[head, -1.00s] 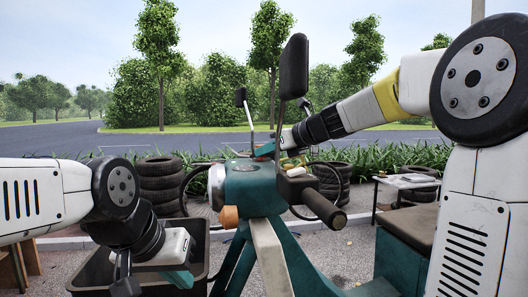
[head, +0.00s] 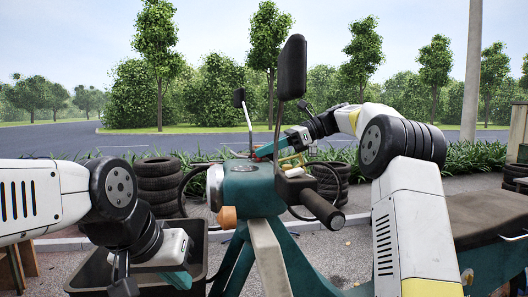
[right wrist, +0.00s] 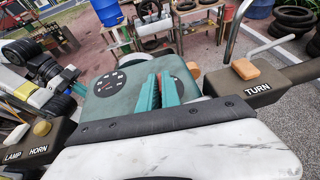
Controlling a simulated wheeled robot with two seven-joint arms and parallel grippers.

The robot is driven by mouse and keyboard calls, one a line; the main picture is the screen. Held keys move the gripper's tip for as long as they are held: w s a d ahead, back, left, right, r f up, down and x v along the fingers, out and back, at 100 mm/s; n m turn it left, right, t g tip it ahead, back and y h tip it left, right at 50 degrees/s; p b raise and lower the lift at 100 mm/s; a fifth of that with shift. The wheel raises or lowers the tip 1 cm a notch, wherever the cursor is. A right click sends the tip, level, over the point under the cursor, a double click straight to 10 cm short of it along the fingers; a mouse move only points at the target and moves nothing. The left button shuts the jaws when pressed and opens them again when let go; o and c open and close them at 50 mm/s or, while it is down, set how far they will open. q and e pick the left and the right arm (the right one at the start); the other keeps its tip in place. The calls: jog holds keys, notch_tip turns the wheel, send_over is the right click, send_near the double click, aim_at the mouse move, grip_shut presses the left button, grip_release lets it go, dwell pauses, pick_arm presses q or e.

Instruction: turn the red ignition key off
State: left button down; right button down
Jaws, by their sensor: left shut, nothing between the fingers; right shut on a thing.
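The teal scooter dash (head: 247,183) stands in mid-picture in the head view. In the right wrist view the dash (right wrist: 109,108) carries a round gauge on either side. My right gripper (right wrist: 158,92) is shut there, its teal fingertips close together against the panel between the gauges. In the head view the right gripper (head: 265,151) reaches in from the far side. The red ignition key is not clearly visible; the fingers hide the spot they close on. My left gripper (head: 178,279) is shut and empty at lower left, away from the dash.
A mirror (head: 292,67) rises above the dash beside my right arm. The right handlebar grip (head: 323,209) juts toward me. The TURN switch box (right wrist: 248,82) and the LAMP and HORN box (right wrist: 35,142) flank the dash. A dark bin (head: 82,283) stands below my left gripper.

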jog(key=shift+w+n+g, duration=0.1)
jog(key=shift+n+g, duration=0.6)
jog(key=shift+g, duration=0.1)
jog(key=c, duration=1.6)
grip_release()
jog(key=shift+o, duration=0.2)
jog(key=shift+r, duration=0.1)
jog(key=shift+r, duration=1.7)
jog(key=s, duration=0.5)
jog(key=s+r, duration=0.1)
jog(key=s, duration=1)
jog(key=shift+a+r, duration=0.15)
jog(key=shift+a, duration=0.05)
